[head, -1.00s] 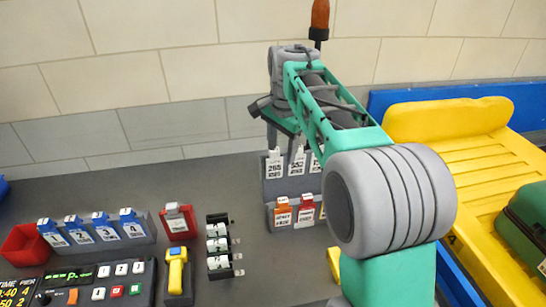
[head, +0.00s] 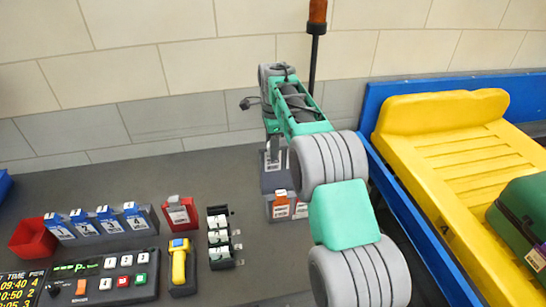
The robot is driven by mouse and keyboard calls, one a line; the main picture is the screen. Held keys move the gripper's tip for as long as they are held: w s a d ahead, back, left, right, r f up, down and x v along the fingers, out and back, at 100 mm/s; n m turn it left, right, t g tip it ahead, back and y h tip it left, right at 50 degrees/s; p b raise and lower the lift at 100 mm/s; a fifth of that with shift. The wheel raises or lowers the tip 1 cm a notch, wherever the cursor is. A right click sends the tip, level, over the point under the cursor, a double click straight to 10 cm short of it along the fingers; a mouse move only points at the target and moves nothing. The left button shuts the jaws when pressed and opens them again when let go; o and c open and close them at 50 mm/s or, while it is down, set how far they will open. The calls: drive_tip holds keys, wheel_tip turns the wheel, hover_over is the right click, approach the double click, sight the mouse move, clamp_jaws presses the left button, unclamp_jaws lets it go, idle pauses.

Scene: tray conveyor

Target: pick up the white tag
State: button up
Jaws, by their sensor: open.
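A white tag (head: 274,159) with dark print stands in the upper row of a grey two-row rack (head: 267,183) near the middle of the desk. Other white tags that stood beside it in the earlier view are hidden behind my arm. Orange-topped tags (head: 281,206) hang in the lower row. My gripper (head: 272,143) is open and points down just above the upper row, close to the visible white tag. Its fingertips are small and partly covered, so I cannot tell whether they touch the tag.
Left of the rack stand a black holder with white pieces (head: 219,238), a red box (head: 180,213), a yellow handheld device (head: 179,262), blue-topped tags (head: 107,219) and a red bin (head: 33,238). A yellow tray (head: 440,110) on the blue-edged conveyor carries a green suitcase (head: 528,215).

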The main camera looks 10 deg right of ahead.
drive_tip(key=shift+c, duration=0.4)
clamp_jaws()
drive_tip(key=shift+r, duration=0.1)
idle(0.3)
